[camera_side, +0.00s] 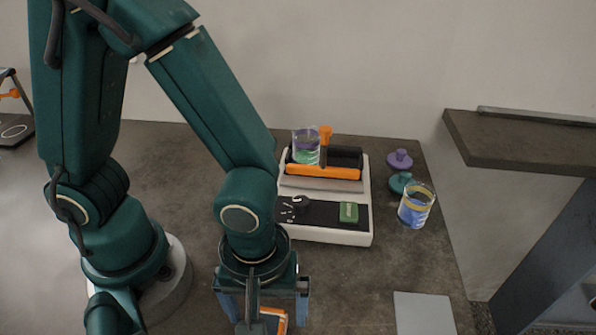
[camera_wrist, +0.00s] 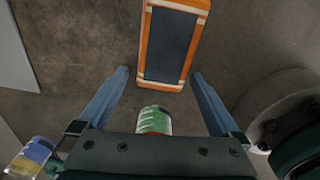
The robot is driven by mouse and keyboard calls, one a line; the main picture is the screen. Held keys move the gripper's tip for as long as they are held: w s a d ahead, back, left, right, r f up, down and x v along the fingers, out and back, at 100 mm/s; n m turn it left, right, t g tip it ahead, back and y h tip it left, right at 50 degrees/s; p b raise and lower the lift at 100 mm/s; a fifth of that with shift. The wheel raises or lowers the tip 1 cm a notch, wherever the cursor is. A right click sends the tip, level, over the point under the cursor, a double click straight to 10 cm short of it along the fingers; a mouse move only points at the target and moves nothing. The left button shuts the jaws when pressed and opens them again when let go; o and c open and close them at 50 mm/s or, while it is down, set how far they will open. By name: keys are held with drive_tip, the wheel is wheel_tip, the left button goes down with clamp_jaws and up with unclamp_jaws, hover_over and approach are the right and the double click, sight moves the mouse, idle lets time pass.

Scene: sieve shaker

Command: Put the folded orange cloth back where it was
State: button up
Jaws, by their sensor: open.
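My gripper (camera_side: 262,308) is low at the bottom of the side view, with its blue fingers apart. In the wrist view the gripper (camera_wrist: 158,74) is open, with the near end of an orange-bordered dark rectangle (camera_wrist: 168,45) between or just beyond its fingertips. That rectangle has pale stripes near its corners. Part of it shows in the side view (camera_side: 272,314), cut by the frame edge and partly behind the gripper. I cannot tell whether it is the folded cloth or something else. No plain orange folded cloth is clear in either view.
A green-labelled container (camera_wrist: 153,121) shows between the finger bases. The sieve shaker (camera_side: 365,235) stands behind the gripper, carrying a beaker (camera_side: 306,148). A blue-and-yellow jar (camera_side: 415,208) and purple (camera_side: 399,160) and teal (camera_side: 400,183) knobs stand right. A grey plate (camera_side: 424,314) lies front right.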

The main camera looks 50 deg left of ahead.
sight(266, 314)
wheel_tip(266, 314, up, 12)
drive_tip(key=w+a+r+m+t, duration=0.3)
drive_tip(key=a+m+t, duration=0.2)
drive_tip(key=a+m, duration=0.5)
drive_tip(key=shift+a+r, duration=0.15)
drive_tip(key=shift+a, duration=0.95)
